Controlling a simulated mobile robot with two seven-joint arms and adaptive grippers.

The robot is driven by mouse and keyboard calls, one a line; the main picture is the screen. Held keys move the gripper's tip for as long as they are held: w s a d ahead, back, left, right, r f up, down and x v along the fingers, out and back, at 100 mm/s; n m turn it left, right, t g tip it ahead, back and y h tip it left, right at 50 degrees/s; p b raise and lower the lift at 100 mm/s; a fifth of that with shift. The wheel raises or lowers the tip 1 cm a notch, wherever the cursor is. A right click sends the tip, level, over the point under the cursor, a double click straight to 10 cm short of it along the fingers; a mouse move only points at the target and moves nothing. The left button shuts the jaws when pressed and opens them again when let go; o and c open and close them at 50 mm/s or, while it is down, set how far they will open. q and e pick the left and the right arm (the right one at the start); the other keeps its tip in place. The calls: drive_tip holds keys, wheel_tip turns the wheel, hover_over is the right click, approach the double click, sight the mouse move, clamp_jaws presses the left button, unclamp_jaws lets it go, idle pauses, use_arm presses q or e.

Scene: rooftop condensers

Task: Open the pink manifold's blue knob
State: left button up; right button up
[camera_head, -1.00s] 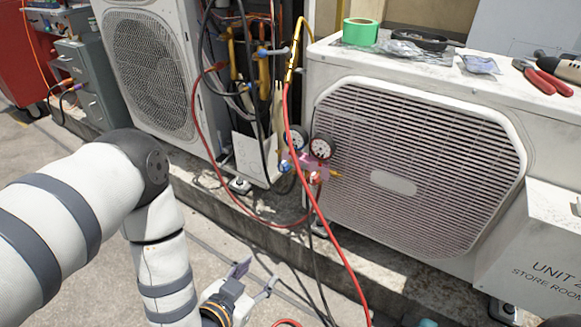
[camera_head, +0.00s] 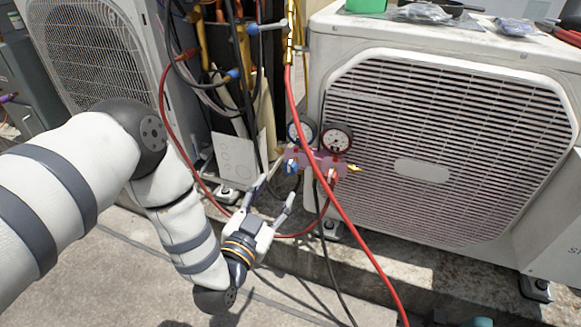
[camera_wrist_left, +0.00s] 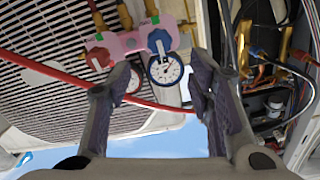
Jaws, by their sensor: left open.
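The pink manifold (camera_head: 320,158) hangs in front of the right condenser's grille, with two round gauges, a blue knob (camera_head: 291,166) on its left and a red knob (camera_head: 331,177) on its right. In the left wrist view, the pink manifold (camera_wrist_left: 130,42) is at the top, with its blue knob (camera_wrist_left: 159,41) beyond the gap between my fingers and the red knob to the left. My left gripper (camera_head: 277,191) is open and empty, just below and left of the blue knob, apart from it. It also shows in the wrist view (camera_wrist_left: 161,78). My right gripper is out of view.
A red hose (camera_head: 300,110) runs down past the manifold and across the front of the right condenser (camera_head: 440,150). Pipes and dark cables crowd the gap between the condensers. A white panel (camera_head: 236,162) leans there. The concrete floor in front is mostly clear.

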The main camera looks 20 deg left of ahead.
sight(289, 169)
use_arm(q)
drive_tip(key=w+b, duration=0.1)
drive_tip(key=w, duration=0.2)
drive_tip(key=w+b, duration=0.1)
drive_tip(key=w, duration=0.2)
drive_tip(key=w+b, duration=0.1)
drive_tip(key=w, duration=0.2)
drive_tip(key=shift+w+d+f, duration=0.15)
drive_tip(key=shift+d+f, duration=0.05)
drive_tip(key=shift+f, duration=0.05)
drive_tip(key=shift+w+r, duration=0.2)
drive_tip(key=shift+w, duration=0.25)
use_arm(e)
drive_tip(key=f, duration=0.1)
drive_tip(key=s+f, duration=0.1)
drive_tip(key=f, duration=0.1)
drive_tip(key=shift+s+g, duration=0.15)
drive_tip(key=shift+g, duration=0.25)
use_arm(q)
clamp_jaws()
